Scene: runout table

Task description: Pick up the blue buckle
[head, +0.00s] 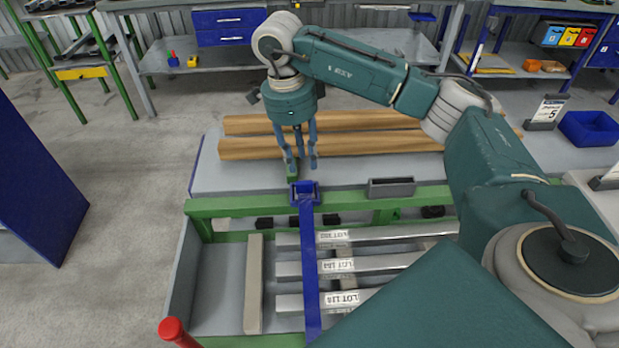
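The blue buckle (304,193) sits on the green front rail of the table, at the top end of a blue strap (309,260) that runs down across the metal bars. My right gripper (301,164) comes down from above, just behind the buckle. Its fingers are spread apart with a gap between them, and no buckle is between them. A small green piece (292,172) shows by the left fingertip; I cannot tell whether they touch. My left gripper is not in view.
Wooden beams (350,143) lie on the grey tabletop behind the gripper. A grey tray (391,187) sits on the rail to the right. A red-capped post (173,329) stands at front left.

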